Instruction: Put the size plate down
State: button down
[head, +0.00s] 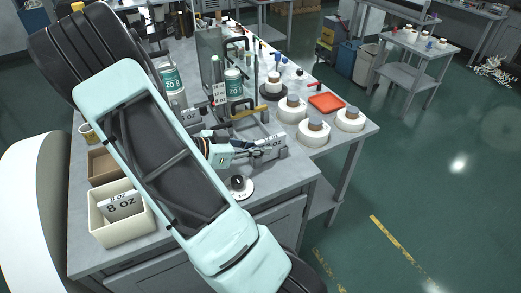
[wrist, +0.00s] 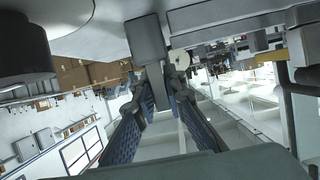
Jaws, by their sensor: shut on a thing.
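The size plate (head: 268,144), a small pale plate with dark lettering that is hard to read, is at the end of my gripper (head: 246,152) in the head view. My gripper is shut on it, over the bench beside a grey block-like holder (head: 277,156). I cannot tell whether the plate touches the holder. In the wrist view the two blue ridged fingers of my gripper (wrist: 160,98) converge on a grey piece; the plate's lettering does not show there. My arm hides part of the bench in the head view.
A cream bin (head: 115,235) at the bench's front left holds an "8 oz" plate (head: 122,204). A round base with a black knob (head: 238,184) stands in front of my gripper. White round pieces (head: 291,109) and a red tray (head: 326,103) are to the right.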

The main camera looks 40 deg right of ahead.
jog(key=shift+f, duration=0.1)
jog(key=c, duration=2)
grip_release()
jog(key=shift+o, duration=0.2)
jog(key=shift+r, duration=0.2)
jog(key=v, duration=1.2)
jog(key=shift+b, duration=0.4)
